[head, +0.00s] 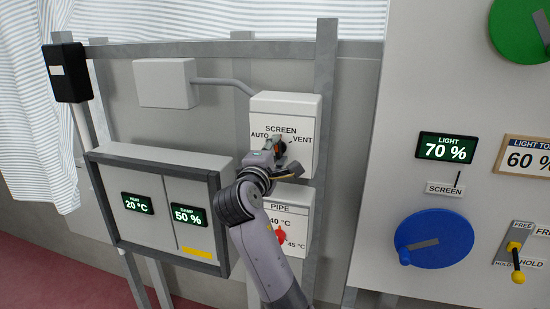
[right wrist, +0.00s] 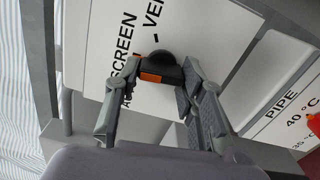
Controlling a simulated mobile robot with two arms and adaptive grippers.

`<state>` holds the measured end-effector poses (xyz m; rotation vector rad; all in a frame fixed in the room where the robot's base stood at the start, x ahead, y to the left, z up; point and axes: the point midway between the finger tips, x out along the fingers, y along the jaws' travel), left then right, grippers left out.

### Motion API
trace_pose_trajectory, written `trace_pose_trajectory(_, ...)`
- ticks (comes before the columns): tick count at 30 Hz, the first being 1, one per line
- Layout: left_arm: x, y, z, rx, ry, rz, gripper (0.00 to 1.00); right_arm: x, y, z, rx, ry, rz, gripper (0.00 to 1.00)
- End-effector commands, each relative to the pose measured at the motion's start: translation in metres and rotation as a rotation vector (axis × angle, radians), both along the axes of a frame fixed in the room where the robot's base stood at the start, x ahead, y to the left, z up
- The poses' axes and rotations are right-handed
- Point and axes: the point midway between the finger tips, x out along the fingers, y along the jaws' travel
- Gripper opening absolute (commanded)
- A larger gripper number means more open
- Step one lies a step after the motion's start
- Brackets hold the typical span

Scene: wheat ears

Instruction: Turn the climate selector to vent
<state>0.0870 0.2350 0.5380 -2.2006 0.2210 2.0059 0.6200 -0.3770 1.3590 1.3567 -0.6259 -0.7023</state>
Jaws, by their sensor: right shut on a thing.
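The climate selector is a white box (head: 303,108) marked SCREEN, AUTO and VENT, mounted on the grey frame. Its black knob (head: 279,143) is mostly hidden behind my right gripper (head: 280,157) in the head view. In the right wrist view, the dark knob (right wrist: 157,60) has an orange part and sits between the two fingers of my right gripper (right wrist: 160,77). The fingers are shut on it. The exact direction the knob points is hard to tell. My left gripper is not in view.
A PIPE box (head: 295,210) with a red knob (head: 280,237) sits just below. A grey cabinet (head: 165,172) with two displays is at left. The right panel (head: 375,215) carries a blue wheel (head: 432,250), a green wheel (head: 520,30) and a yellow-knobbed lever (head: 518,277).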

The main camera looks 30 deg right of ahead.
Motion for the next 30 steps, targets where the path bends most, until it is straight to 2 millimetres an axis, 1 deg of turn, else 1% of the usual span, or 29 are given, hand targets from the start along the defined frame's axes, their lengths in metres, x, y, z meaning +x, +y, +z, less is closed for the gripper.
trace_pose_trajectory(1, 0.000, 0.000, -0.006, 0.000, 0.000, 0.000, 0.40, 0.000, 0.001, -0.004, 0.033, -0.032, 0.001, 0.09)
trace_pose_trajectory(30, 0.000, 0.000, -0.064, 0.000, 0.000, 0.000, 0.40, -0.001, 0.000, -0.001, 0.614, -0.710, -0.001, 0.09)
